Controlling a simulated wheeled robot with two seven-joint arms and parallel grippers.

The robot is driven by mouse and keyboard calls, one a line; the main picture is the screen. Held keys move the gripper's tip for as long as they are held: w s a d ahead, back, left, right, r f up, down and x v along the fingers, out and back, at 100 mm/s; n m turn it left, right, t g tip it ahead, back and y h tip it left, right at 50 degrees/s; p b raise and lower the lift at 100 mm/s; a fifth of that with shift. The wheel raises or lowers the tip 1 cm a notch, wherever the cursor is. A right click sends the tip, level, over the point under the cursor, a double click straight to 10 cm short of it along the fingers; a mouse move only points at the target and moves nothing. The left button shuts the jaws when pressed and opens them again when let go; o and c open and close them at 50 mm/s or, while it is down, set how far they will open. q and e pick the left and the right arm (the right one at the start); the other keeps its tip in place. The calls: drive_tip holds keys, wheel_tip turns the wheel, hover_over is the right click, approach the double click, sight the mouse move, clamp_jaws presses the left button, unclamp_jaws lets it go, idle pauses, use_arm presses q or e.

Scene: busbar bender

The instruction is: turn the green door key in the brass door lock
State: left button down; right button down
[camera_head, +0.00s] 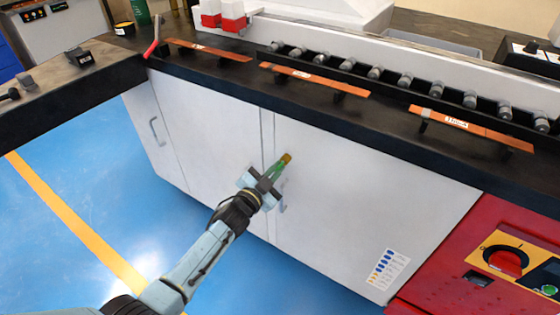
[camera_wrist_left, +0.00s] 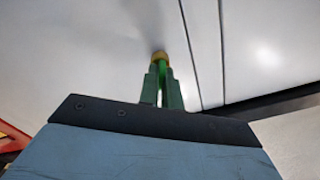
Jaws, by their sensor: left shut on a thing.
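The brass door lock (camera_head: 286,157) sits on the white cabinet door right of the seam between two doors. It also shows in the left wrist view (camera_wrist_left: 159,55) at the top centre, beyond my fingertips. My left gripper (camera_head: 275,172) is at the lock with its green fingers shut on the green door key (camera_wrist_left: 161,72). The key is mostly hidden between the fingers, and its tip meets the lock. I cannot tell how far in it sits or at what angle it is turned. My right gripper is in neither view.
A door handle (camera_head: 282,196) is just below the lock, close to my left gripper. The dark worktop (camera_head: 310,100) overhangs above, with copper bars (camera_head: 315,80) on it. A red panel with a rotary switch (camera_head: 505,262) is at right. Blue floor (camera_head: 90,190) is open at left.

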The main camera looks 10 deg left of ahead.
use_arm(q)
drive_tip(key=shift+n+p, duration=0.9)
drive_tip(key=shift+n, duration=2)
drive_tip(key=shift+r+n+p, duration=0.1)
drive_tip(key=shift+n+p, duration=0.25)
drive_tip(key=shift+n, duration=0.75)
drive_tip(key=c, duration=1.5)
unclamp_jaws()
